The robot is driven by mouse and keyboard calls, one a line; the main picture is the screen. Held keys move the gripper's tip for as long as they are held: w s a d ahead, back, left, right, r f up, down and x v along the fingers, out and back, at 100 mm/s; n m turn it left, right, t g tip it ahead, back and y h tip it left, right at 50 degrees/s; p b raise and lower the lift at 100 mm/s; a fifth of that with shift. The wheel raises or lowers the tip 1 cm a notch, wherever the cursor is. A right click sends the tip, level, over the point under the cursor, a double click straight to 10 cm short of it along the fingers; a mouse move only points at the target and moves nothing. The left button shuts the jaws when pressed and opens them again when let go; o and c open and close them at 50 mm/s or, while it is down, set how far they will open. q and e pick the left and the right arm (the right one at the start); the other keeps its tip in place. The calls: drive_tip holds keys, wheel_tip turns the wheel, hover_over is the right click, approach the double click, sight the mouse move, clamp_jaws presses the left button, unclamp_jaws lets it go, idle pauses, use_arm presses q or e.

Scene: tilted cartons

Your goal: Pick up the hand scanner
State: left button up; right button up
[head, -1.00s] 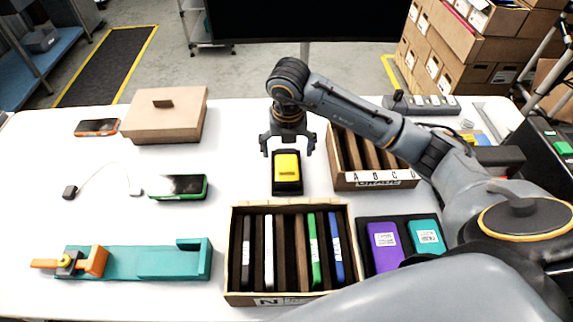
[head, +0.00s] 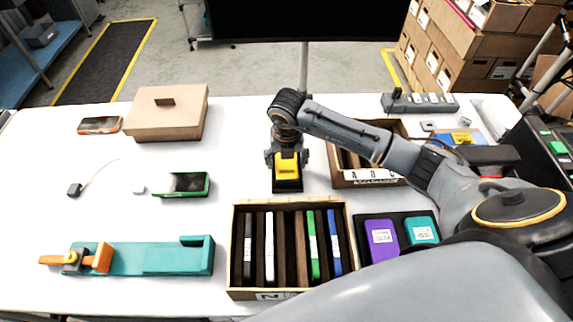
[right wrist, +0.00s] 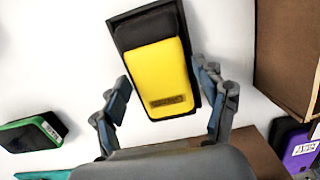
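The hand scanner (head: 287,165), taken to be the yellow and black device, lies in a dark cradle (head: 287,188) mid-table. In the right wrist view the scanner (right wrist: 160,75) shows its yellow body with a black end, inside the dark cradle rim. My right gripper (head: 287,157) is lowered over it and hides part of it in the head view. In the right wrist view the right gripper (right wrist: 165,88) is open, one finger on each side of the scanner, with gaps to it. My left gripper is not in view.
A wooden box with upright coloured cases (head: 236,262) stands in front of the scanner. A lettered wooden tray (head: 372,178) is close on the right. A green-edged device (head: 182,186) lies left. A cardboard box (head: 167,112) stands back left. White table is clear between them.

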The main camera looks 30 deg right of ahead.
drive_tip(key=c, duration=0.5)
drive_tip(key=shift+c, duration=0.2)
drive_tip(key=shift+r, duration=0.15)
